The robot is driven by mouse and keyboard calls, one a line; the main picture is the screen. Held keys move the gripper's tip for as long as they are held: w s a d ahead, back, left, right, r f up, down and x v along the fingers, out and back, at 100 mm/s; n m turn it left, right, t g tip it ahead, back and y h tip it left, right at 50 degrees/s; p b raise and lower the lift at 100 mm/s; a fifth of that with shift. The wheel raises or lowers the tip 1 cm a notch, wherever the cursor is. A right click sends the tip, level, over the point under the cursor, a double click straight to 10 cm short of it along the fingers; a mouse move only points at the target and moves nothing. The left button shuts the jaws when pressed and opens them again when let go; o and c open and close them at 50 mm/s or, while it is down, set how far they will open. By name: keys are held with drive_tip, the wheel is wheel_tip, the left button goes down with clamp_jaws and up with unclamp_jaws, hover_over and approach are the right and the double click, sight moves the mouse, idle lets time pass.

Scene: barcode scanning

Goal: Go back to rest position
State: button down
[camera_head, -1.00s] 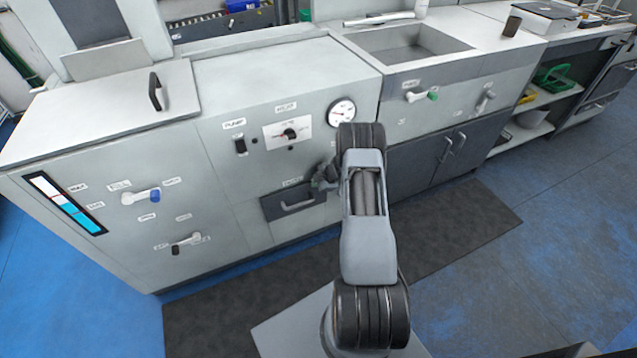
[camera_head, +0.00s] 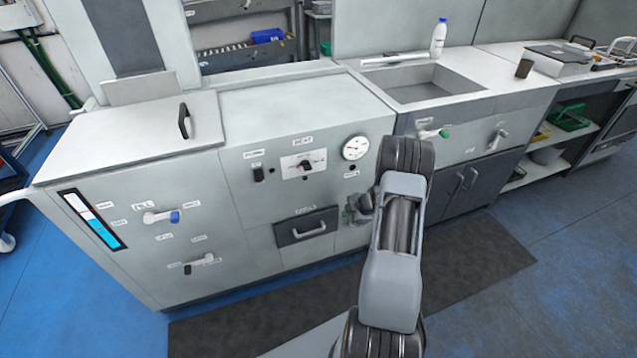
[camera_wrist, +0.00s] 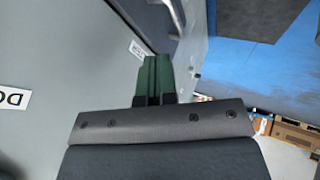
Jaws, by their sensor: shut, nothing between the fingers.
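Nothing is held. A grey panel with a white label (camera_wrist: 14,98) fills the left of that view. In the head view, my gripper (camera_head: 360,205) is a small dark shape, partly hidden behind my arm. It appears close to the front of the grey machine (camera_head: 240,190), right of the drawer handle (camera_head: 308,230). I cannot tell whether it touches the front.
The machine front has a gauge (camera_head: 355,147), a blue-tipped valve (camera_head: 162,217) and a black-handled lid (camera_head: 130,140). A sink (camera_head: 425,82) and a white bottle (camera_head: 438,38) are at the back right. A dark mat (camera_head: 470,265) lies on the open blue floor.

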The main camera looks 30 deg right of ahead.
drive_tip(key=s+d+m+g+h, duration=0.1)
drive_tip(key=s+d+m+h, duration=0.2)
drive_tip(key=d+m+h, duration=0.25)
drive_tip(key=s+a+r+m+g+h+p, duration=0.1)
drive_tip(key=s+r+m+g+p, duration=0.1)
drive_tip(key=r+m, duration=0.35)
drive_tip(key=s+a+r+m+g+h+p, duration=0.1)
drive_tip(key=s+r+m+g+h+p, duration=0.15)
drive_tip(key=r, duration=0.65)
drive_tip(key=s+a+r+t+y+p, duration=0.1)
drive_tip(key=s+a+r+p, duration=0.2)
drive_tip(key=a+r, duration=0.5)
drive_tip(key=s+a+r+m+y+p, duration=0.1)
drive_tip(key=s+a+r+p, duration=0.3)
drive_tip(key=a+r, duration=0.5)
drive_tip(key=s+a+r+m+t+y+p, duration=0.1)
drive_tip(key=s+a+r+y+p, duration=0.2)
drive_tip(key=a+r, duration=0.6)
wheel_tip(320, 180, up, 3)
drive_tip(key=shift+s+a+r+t, duration=0.15)
drive_tip(key=shift+s+a+t, duration=0.15)
drive_tip(key=shift+s, duration=0.25)
